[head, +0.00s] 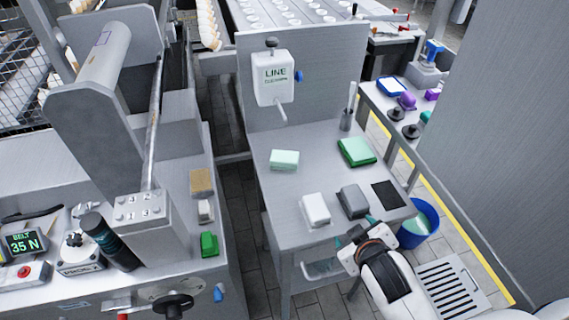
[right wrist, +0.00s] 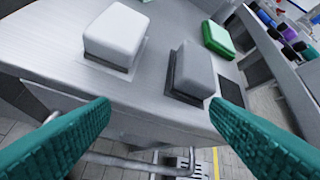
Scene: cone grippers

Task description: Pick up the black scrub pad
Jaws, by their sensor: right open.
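A flat black square (head: 388,195), which looks like the black scrub pad, lies on the grey metal table (head: 268,190) near its front right corner. It also shows at the right in the right wrist view (right wrist: 259,67). My right gripper (head: 358,231) is at the table's front edge, to the front left of the black square. In the right wrist view its teal fingers (right wrist: 158,103) are wide apart with nothing between them. My left gripper is not in view.
A grey block (head: 353,201) with a dark base sits just left of the black square. A white block (head: 316,208), a pale green block (head: 284,159) and a green pad (head: 356,151) share the table. A blue bucket (head: 419,222) stands right of it.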

